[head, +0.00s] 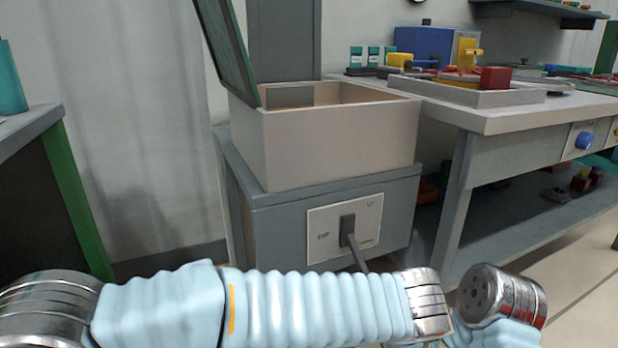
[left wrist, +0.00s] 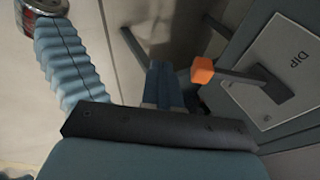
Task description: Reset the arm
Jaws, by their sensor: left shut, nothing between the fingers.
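My left gripper (left wrist: 163,88) shows in the left wrist view with its blue fingers shut and nothing between them. A dark lever arm with an orange knob (left wrist: 202,71) is just right of the fingertips in that view and appears apart from them. The lever comes out of a light panel (left wrist: 290,62) marked DIP. In the head view the same panel (head: 325,220) is on the front of a grey cabinet, and the lever (head: 348,230) points downward, its end hidden behind my pale blue sleeved arm. My right gripper is not in view.
An open beige box (head: 340,145) stands on the grey cabinet (head: 270,225), its green-edged lid (head: 228,50) raised at left. A workbench (head: 500,118) with trays and coloured parts is at right. A dark table (head: 30,125) is at left. Floor shows at lower right.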

